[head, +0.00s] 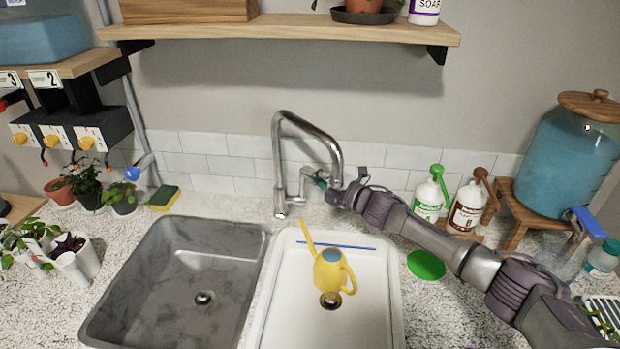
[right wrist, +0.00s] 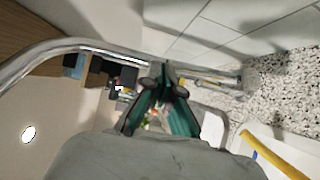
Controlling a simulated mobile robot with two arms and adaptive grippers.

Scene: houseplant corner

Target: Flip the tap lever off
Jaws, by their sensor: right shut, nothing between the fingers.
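The chrome tap (head: 278,165) stands behind the two sinks, its spout arching to the right over the white basin. Its short lever (head: 305,174) sticks out from the right side of the tap body. My right gripper (head: 318,181) is shut and empty, its teal fingertips right by the lever; I cannot tell whether they touch it. In the right wrist view the closed fingertips (right wrist: 165,72) point toward the tap, and the spout (right wrist: 45,52) curves past on the left. No water stream is visible. My left gripper is not in view.
A yellow watering can (head: 330,272) stands in the white basin (head: 384,300); the grey sink (head: 190,275) is empty. Green (head: 428,200) and brown (head: 468,205) pump bottles stand behind my right arm. A sponge (head: 163,198) and potted plants (head: 88,190) are at left.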

